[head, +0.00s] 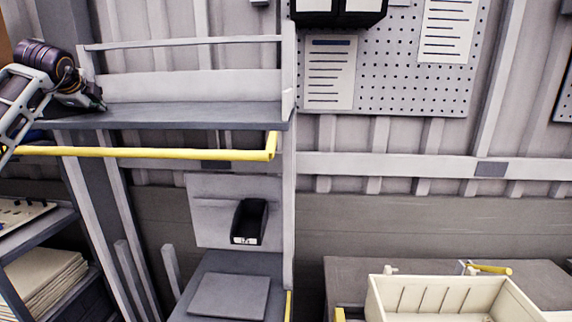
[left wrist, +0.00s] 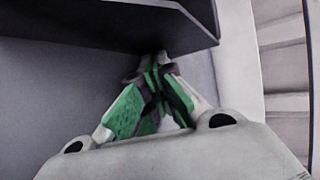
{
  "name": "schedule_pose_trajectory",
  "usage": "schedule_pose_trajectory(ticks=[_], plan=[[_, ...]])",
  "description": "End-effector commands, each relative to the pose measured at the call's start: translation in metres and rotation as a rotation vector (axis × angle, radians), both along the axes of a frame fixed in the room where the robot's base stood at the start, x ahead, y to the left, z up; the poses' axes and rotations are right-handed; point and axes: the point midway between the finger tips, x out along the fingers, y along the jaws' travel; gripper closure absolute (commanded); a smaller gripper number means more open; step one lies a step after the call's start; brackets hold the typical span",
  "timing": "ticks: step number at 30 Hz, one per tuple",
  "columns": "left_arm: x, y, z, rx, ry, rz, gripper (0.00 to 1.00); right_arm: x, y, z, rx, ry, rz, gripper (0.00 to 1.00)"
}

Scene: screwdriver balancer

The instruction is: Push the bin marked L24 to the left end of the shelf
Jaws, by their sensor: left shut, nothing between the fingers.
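A small black bin (head: 250,222) with a white label sits against a light back panel, low in the middle of the head view. Its label is too small to read, so I cannot tell if it is L24. The grey upper shelf (head: 200,116) looks bare. My left gripper (head: 98,104) is at that shelf's left end, well up and left of the black bin. In the left wrist view its green-padded fingers (left wrist: 155,75) are shut together and empty, close to a dark flat-edged surface (left wrist: 110,22) that I cannot identify. My right gripper is not in view.
A lower grey surface (head: 228,296) lies under the small bin. A cream crate (head: 450,300) stands at bottom right.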

Motion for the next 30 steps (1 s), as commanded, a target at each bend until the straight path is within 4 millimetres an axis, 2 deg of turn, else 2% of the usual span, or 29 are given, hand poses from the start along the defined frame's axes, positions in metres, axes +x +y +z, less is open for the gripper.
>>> schedule_pose_trajectory(ticks=[30], plan=[[0.0, 0.038, 0.0, -0.001, 0.001, 0.002, 1.0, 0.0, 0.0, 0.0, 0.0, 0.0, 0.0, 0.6]])
